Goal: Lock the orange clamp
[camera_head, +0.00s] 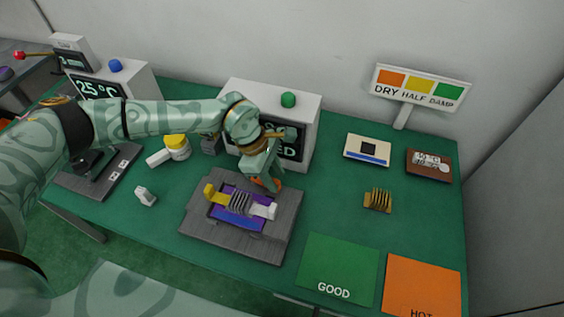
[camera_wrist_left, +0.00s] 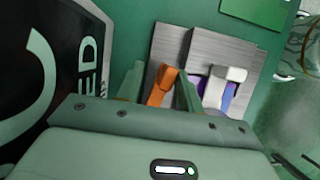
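The orange clamp (camera_head: 277,184) shows only in part in the head view, at the far right edge of the grey fixture block (camera_head: 200,222). In the left wrist view the orange clamp (camera_wrist_left: 161,86) stands up as a tilted lever. My left gripper (camera_head: 268,182) is low over it, pointing down. In the wrist view the left gripper's fingers (camera_wrist_left: 160,82) are apart, with the clamp between them, closer to the right finger. Whether a finger touches it I cannot tell. The head view hides the clamp's lower part. My right gripper is not in view.
The block holds a purple bed (camera_head: 234,217) with a grey coil (camera_head: 240,203), a yellow clamp (camera_head: 215,195) and a white clamp (camera_head: 264,210). A white box with a green button (camera_head: 288,100) stands close behind the arm. Green GOOD (camera_head: 338,268) and orange HOT (camera_head: 420,285) mats lie right.

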